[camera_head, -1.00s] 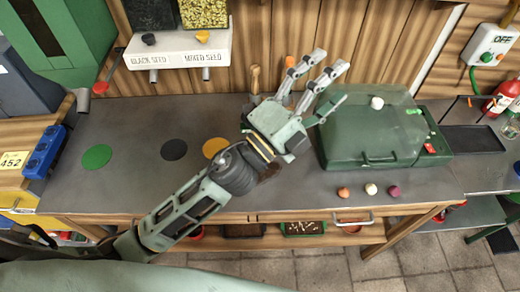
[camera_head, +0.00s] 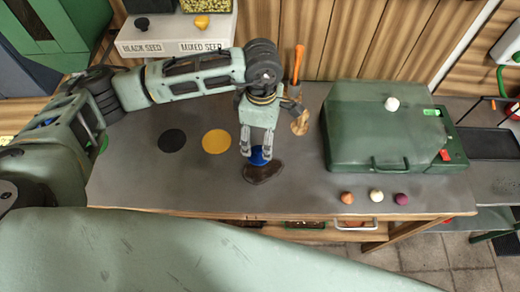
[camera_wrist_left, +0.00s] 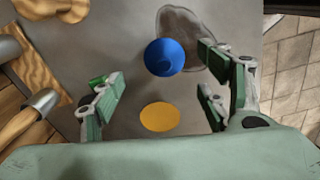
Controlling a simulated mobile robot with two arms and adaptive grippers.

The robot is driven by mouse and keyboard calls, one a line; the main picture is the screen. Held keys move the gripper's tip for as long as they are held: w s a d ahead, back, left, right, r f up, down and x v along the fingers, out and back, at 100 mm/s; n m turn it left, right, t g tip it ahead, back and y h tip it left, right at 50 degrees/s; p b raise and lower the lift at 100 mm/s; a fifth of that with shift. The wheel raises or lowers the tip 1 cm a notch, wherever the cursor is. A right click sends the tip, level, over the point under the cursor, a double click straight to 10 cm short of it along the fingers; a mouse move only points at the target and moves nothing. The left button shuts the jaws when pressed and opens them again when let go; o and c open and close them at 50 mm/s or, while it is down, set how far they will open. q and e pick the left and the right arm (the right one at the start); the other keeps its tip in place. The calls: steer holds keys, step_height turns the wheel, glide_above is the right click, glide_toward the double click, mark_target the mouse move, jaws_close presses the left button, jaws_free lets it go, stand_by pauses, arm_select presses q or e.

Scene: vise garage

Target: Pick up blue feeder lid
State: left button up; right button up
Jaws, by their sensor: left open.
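The blue feeder lid (camera_head: 258,157) is a round blue piece near the front of the grey workbench, at the edge of a dark brown stain. My left gripper (camera_head: 257,150) points down over it and partly hides it. In the left wrist view, the lid (camera_wrist_left: 165,57) shows whole, with a round knob-like middle. It lies beyond the spread fingers of my left gripper (camera_wrist_left: 158,95), in line with the gap between them. The gripper is open and empty. My right gripper is not in view.
A green case (camera_head: 360,132) stands to the right, with three small balls in front of it. An orange-handled tool (camera_head: 298,66) stands behind the gripper. Black (camera_head: 172,141) and yellow (camera_head: 217,140) discs lie left on the bench. A white seed shelf (camera_head: 178,35) is behind.

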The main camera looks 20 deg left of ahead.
mark_target(259, 149)
arm_select(q)
steer(key=f+p, duration=0.1)
steer(key=f, duration=0.1)
steer(key=f+p, duration=0.1)
steer(key=f, duration=0.1)
steer(key=f+p, duration=0.1)
steer(key=f, duration=0.1)
steer(key=shift+s+a+f, duration=0.15)
steer(key=shift+s+a, duration=0.05)
steer(key=shift+a, duration=0.05)
steer(key=shift+f, duration=0.5)
steer(key=c, duration=1)
